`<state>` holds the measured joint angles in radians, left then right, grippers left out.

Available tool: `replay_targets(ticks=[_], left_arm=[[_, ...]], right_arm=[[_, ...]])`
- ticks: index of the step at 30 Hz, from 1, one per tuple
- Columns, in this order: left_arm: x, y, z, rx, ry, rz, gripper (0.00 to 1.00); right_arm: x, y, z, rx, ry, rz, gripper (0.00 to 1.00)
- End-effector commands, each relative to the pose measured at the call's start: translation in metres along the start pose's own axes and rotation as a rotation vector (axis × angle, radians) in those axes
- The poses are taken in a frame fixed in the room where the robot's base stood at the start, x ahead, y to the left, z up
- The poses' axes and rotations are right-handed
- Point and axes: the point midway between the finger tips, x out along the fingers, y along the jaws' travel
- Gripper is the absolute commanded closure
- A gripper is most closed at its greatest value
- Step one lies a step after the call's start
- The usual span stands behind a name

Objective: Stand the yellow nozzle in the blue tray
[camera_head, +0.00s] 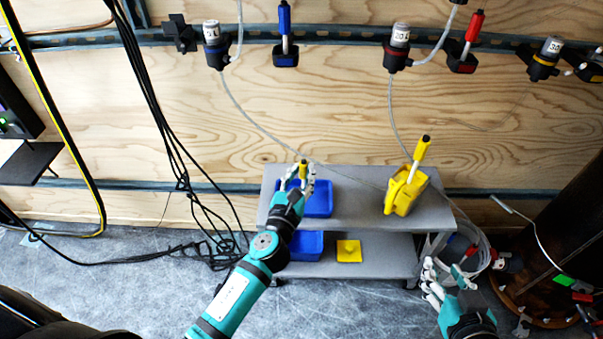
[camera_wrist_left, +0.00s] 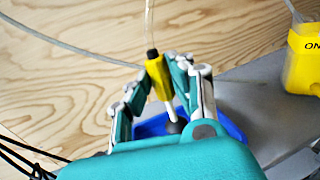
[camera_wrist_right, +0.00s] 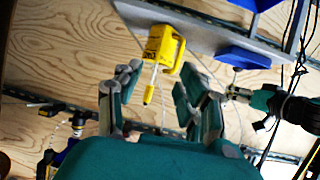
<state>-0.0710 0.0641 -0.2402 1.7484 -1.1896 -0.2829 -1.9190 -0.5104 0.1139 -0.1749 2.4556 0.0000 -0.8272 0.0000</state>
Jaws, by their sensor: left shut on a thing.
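The yellow nozzle (camera_head: 303,170) is upright between the fingers of my left gripper (camera_head: 299,181), over the blue tray (camera_head: 319,199) on the cart's top shelf. The left wrist view shows the nozzle (camera_wrist_left: 158,77) with a dark top, a pale lower tip and a thin tube rising from it. My left gripper (camera_wrist_left: 165,95) is shut on it. The blue tray (camera_wrist_left: 230,126) lies behind and below the fingers; whether the tip touches it I cannot tell. My right gripper (camera_head: 445,274) is open and empty, low at the right of the cart; its spread fingers (camera_wrist_right: 155,90) show in the right wrist view.
A yellow holder (camera_head: 404,195) with a yellow-handled tool stands on the grey cart's top shelf (camera_head: 352,208). A second blue tray (camera_head: 307,246) and a yellow piece (camera_head: 349,251) lie on the lower shelf. Black cables (camera_head: 185,170) hang at left. Coiled hose lies right of the cart.

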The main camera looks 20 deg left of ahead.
Motion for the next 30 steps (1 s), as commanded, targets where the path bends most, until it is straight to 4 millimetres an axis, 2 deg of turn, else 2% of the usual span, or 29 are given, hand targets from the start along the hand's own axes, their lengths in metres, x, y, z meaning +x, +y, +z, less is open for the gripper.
replay_targets(ticks=[15, 30], left_arm=[[0.0, 0.0, -0.01, -0.001, 0.0, 0.0, 1.0], [0.0, 0.0, -0.02, -0.001, 0.0, 0.0, 1.0]], right_arm=[[0.003, -0.005, -0.039, 0.0, 0.214, -0.012, 0.6], [-0.004, -0.011, -0.079, 0.003, 0.438, -0.026, 0.6]])
